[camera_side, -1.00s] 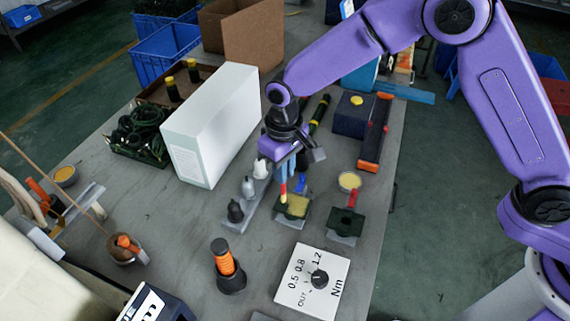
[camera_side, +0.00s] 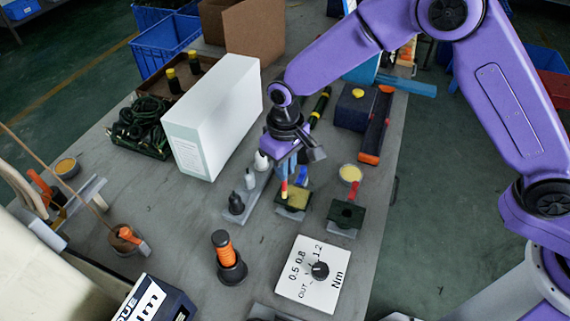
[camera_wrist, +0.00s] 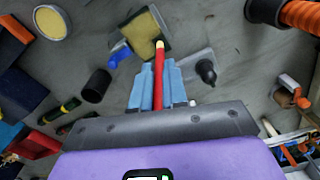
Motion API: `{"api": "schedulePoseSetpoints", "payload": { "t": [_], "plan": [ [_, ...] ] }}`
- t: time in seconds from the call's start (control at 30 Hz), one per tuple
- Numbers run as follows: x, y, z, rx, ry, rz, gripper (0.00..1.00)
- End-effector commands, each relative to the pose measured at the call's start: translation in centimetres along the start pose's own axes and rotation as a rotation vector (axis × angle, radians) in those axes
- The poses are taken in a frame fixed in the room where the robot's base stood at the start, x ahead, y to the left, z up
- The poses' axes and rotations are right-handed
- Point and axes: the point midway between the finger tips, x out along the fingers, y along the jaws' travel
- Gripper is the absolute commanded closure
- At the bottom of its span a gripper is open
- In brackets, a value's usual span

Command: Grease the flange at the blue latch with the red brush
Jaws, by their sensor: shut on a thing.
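My gripper (camera_wrist: 161,72) has blue fingers shut on the red brush (camera_wrist: 159,80), whose pale yellow tip points away from the fingers. In the side view the brush (camera_side: 284,186) hangs tip down at the left part of the flange by the blue latch. That flange (camera_wrist: 150,33) has a yellowish face on a dark green block; it also shows in the side view (camera_side: 298,201). The blue latch (camera_wrist: 119,52) sits beside it, and shows in the side view (camera_side: 302,183). I cannot tell whether the tip touches the flange.
A second dark green block (camera_side: 346,214) with a red latch (camera_side: 354,190) stands to the right. A round pot of yellow grease (camera_side: 350,173) is behind it. A white box (camera_side: 212,118) rises further left.

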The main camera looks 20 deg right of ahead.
Motion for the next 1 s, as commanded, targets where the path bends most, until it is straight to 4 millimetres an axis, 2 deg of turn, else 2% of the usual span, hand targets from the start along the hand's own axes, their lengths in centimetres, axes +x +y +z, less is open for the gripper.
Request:
{"api": "schedulePoseSetpoints", "payload": {
  "t": [0.73,1.0],
  "plan": [
    [0.83,-0.02,-0.05,0.0,0.0,0.0,1.0],
    [0.73,-0.28,-0.76,0.0,0.001,0.0,1.0]
  ]
}}
